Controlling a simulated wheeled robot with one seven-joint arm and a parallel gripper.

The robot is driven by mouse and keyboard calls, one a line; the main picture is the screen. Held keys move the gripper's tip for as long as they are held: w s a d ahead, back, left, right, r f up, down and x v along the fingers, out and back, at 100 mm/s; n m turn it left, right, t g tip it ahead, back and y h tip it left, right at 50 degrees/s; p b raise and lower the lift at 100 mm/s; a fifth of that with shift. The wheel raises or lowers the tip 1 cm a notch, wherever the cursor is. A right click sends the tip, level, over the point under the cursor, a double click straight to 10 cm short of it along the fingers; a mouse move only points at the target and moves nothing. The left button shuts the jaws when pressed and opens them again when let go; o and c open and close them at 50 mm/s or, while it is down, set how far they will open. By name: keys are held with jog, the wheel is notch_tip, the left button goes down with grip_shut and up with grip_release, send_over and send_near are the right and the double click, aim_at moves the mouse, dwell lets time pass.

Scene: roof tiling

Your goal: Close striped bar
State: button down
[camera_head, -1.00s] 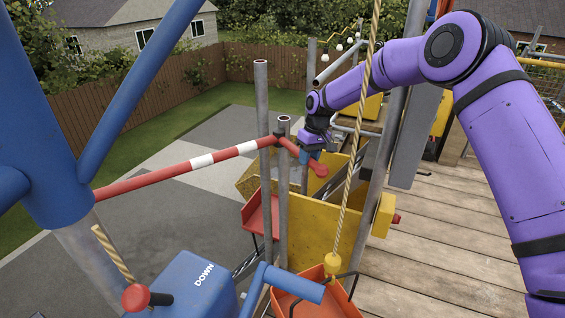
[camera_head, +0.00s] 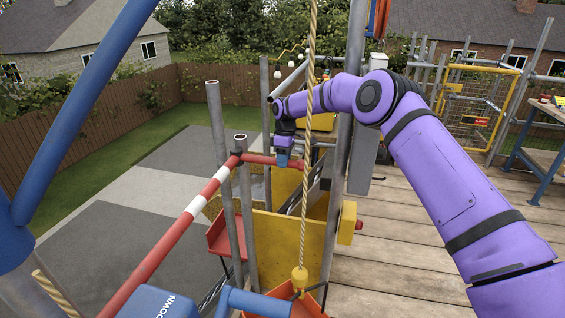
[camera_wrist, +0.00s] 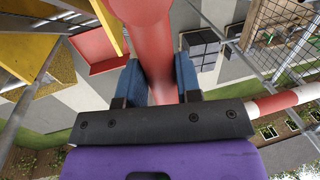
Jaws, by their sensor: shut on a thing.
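The red-and-white striped bar (camera_head: 178,229) runs from the lower left up to the metal post (camera_head: 241,170) near the middle of the head view. A short plain red end of it sticks out to the right of the post. My gripper (camera_head: 284,158) is on that red end, and its tip is partly hidden there. In the wrist view, the blue fingers of my gripper (camera_wrist: 161,82) stand on both sides of the red end piece (camera_wrist: 150,45) and hold it. A striped stretch of the bar (camera_wrist: 285,100) shows at the right.
A rope (camera_head: 308,120) hangs in front of my arm, ending at a yellow weight over an orange tray. A yellow panel (camera_head: 275,245) stands below the bar's end. Wooden decking (camera_head: 400,245) lies open to the right. Blue tubes stand at left.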

jog(key=shift+w+r, duration=0.1)
jog(key=shift+w, duration=0.1)
jog(key=c, duration=0.8)
grip_release()
notch_tip(320, 180, up, 10)
jog(key=w, duration=0.2)
jog(key=shift+d+r, duration=0.25)
jog(key=shift+d, duration=0.05)
jog(key=shift+r, duration=0.1)
